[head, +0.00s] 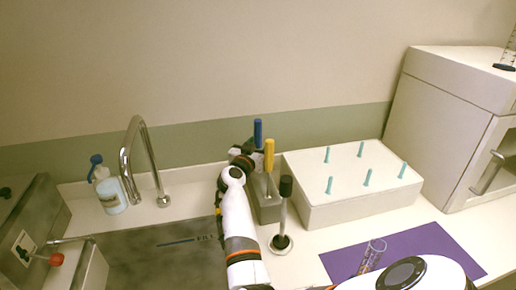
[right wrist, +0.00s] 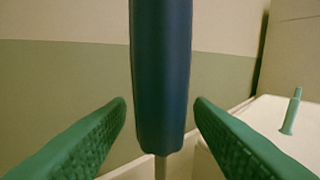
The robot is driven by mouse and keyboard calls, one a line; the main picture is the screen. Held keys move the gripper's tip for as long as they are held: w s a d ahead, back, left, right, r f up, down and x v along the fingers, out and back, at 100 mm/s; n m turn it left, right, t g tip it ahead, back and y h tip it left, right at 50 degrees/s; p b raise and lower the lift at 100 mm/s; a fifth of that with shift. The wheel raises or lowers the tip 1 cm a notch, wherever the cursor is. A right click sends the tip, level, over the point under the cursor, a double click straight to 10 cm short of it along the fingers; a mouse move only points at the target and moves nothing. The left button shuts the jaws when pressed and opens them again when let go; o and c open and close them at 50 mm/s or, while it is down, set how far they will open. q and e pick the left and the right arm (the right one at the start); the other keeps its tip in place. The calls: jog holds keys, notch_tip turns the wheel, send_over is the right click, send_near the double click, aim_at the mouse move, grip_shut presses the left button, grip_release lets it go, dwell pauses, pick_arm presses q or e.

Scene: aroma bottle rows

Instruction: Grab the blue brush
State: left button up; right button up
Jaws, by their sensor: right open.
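The blue brush (head: 258,132) stands upright by its handle in a grey holder (head: 268,212) at the back of the counter. In the right wrist view its blue handle (right wrist: 160,75) fills the middle, with a thin metal shaft below. My right gripper (right wrist: 160,103) is open, with one green finger on each side of the handle and a visible gap on both sides. In the head view my right gripper (head: 249,150) is at the blue brush, partly hidden behind the yellow brush. The brush's lower end is hidden. My left gripper is not in view.
A yellow-handled brush (head: 269,154) stands just in front of the blue one. A black-handled tool (head: 286,188) stands nearer. A white box (head: 350,203) with several teal pegs is to the right, a sink (head: 165,262) and tap (head: 142,150) to the left. A purple mat (head: 435,245) lies front right.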

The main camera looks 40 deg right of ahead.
jog(key=shift+s+a+r, duration=0.2)
jog(key=shift+a+r, duration=0.05)
jog(key=shift+a, duration=0.05)
jog(key=c, duration=0.5)
jog(key=shift+w+d+f, duration=0.1)
jog(key=shift+d+f, duration=0.05)
jog(key=shift+f, duration=0.1)
grip_shut()
